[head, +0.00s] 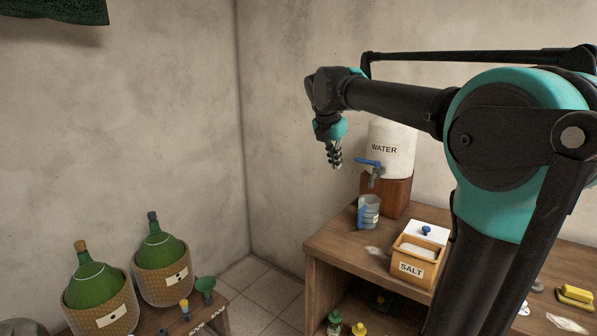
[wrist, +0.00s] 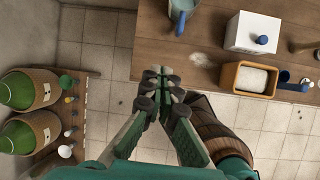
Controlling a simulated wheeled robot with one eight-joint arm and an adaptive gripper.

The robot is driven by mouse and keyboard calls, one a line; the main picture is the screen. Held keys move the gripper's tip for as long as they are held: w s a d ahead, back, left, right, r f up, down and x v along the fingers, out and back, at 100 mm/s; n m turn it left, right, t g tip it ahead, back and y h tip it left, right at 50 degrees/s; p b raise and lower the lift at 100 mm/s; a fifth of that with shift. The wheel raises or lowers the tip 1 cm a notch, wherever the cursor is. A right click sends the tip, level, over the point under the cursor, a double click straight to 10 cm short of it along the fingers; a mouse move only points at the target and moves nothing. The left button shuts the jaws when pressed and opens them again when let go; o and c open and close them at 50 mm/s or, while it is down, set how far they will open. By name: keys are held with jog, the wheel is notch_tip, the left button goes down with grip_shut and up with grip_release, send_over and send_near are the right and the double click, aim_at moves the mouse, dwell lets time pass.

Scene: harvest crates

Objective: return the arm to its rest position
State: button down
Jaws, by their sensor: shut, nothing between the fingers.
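My gripper (head: 335,155) hangs at the end of my raised arm in the head view, in front of the wall and left of the water dispenser. In the wrist view my gripper (wrist: 163,84) has its fingertips together with nothing between them. It is above the tiled floor, by the edge of the wooden counter. My arm reaches from the right of the head view toward its middle, bent down at the wrist.
The counter (head: 335,243) holds a water dispenser (head: 391,150), a blue-handled jug (head: 369,211) and a salt box (head: 415,262). Tiled floor (head: 272,291) lies between.

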jog(key=s+d+f+m, duration=0.2)
jog(key=s+f+m, duration=0.6)
jog(key=f, duration=0.3)
jog(key=s+d+f+m+y, duration=0.1)
jog(key=s+d+f+m, duration=0.2)
jog(key=s+f+m, duration=0.6)
jog(key=s+d+f+m+y, duration=0.1)
jog(key=s+d+f+m, duration=0.2)
jog(key=s+f+m, duration=0.6)
notch_tip(320, 180, down, 5)
jog(key=shift+s+f+m, duration=0.1)
jog(key=shift+s+m, duration=0.05)
jog(key=shift+m, duration=0.75)
